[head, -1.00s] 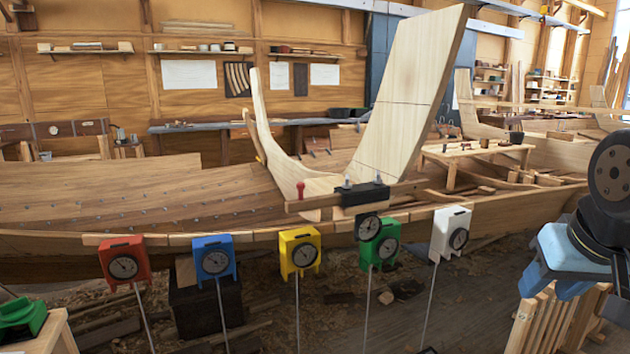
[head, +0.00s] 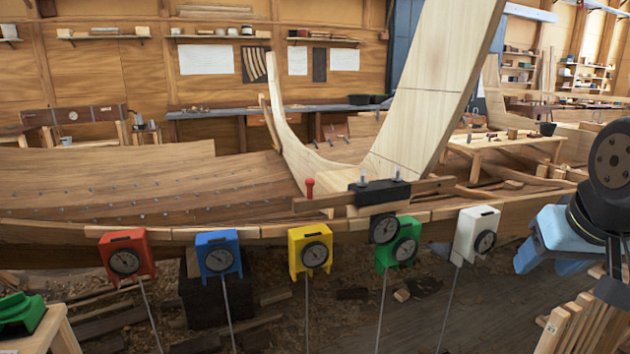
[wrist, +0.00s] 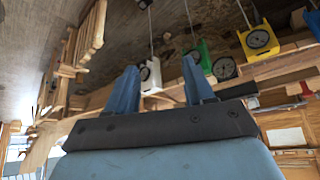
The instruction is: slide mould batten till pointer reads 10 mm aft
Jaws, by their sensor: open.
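The mould batten (head: 341,201) is a pale wooden bar along the hull's top edge. A red knob (head: 309,187) stands upright near its left end. A black clamp block (head: 382,193) with two pale bolts sits over its right part. A dark round dial (head: 384,228) hangs below the block; its pointer is too small to read. My gripper (wrist: 160,68) is open and empty in the wrist view, its two blue fingers apart. In the head view my arm is at the right, well clear of the batten and red knob.
Red (head: 125,258), blue (head: 218,256), yellow (head: 310,251), green (head: 398,243) and white (head: 477,235) gauge boxes stand on thin rods before the hull. A slatted wooden frame (head: 585,312) is below my arm. A small wooden stand (head: 52,330) is at lower left.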

